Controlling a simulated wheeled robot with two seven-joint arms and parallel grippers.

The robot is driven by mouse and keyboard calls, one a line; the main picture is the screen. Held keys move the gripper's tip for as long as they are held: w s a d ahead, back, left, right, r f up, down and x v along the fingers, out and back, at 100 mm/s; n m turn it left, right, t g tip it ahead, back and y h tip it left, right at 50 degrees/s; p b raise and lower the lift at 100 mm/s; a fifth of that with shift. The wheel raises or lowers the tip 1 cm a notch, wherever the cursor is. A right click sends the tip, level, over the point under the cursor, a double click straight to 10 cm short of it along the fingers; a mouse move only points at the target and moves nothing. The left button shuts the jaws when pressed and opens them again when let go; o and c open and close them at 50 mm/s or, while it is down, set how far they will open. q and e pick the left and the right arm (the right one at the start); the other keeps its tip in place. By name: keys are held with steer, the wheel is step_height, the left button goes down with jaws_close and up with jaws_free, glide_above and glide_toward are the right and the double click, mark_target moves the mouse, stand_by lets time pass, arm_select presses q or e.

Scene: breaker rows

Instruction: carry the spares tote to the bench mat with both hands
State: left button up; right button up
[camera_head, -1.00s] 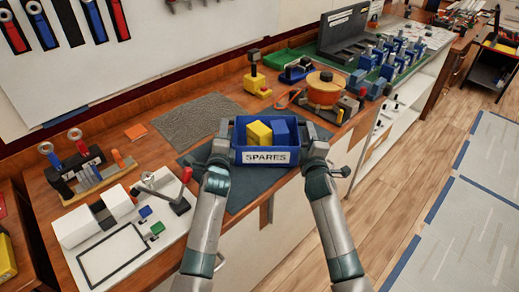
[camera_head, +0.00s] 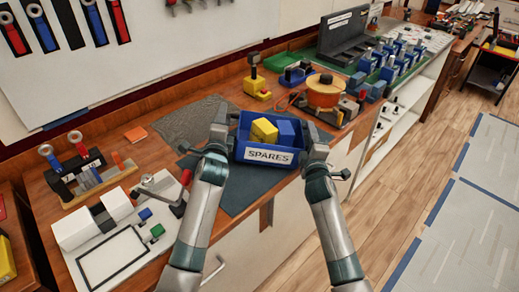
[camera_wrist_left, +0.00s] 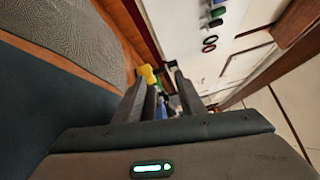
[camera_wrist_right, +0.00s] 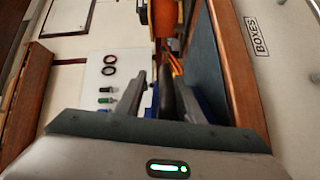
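The blue spares tote (camera_head: 240,149), with a white SPARES label, is between my grippers over the dark bench mat (camera_head: 238,189). It sits askew, and I cannot tell whether its bottom touches the mat. A yellow block (camera_head: 264,130) and a blue block (camera_head: 286,133) are inside it. My left gripper (camera_head: 220,128) is at its left end and my right gripper (camera_head: 311,138) at its right end. In both wrist views the fingers stand apart with dark and blue parts between them. Whether they clamp the tote's ends is unclear.
A grey textured mat (camera_head: 190,122) lies left of the tote. A white board with a crank (camera_head: 112,252) and a tool rack (camera_head: 78,172) are at the near left. An orange spool (camera_head: 323,90) and a yellow tool (camera_head: 256,85) stand behind the tote.

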arm_select(q)
step_height(320, 180, up, 4)
steer(key=shift+f, duration=0.1)
arm_select(e)
steer(key=shift+s, duration=0.15)
stand_by(0.4)
steer(key=s, duration=1.1)
steer(key=shift+s+d, duration=0.25)
steer(key=shift+s, duration=0.15)
arm_select(q)
steer(key=shift+s, duration=0.1)
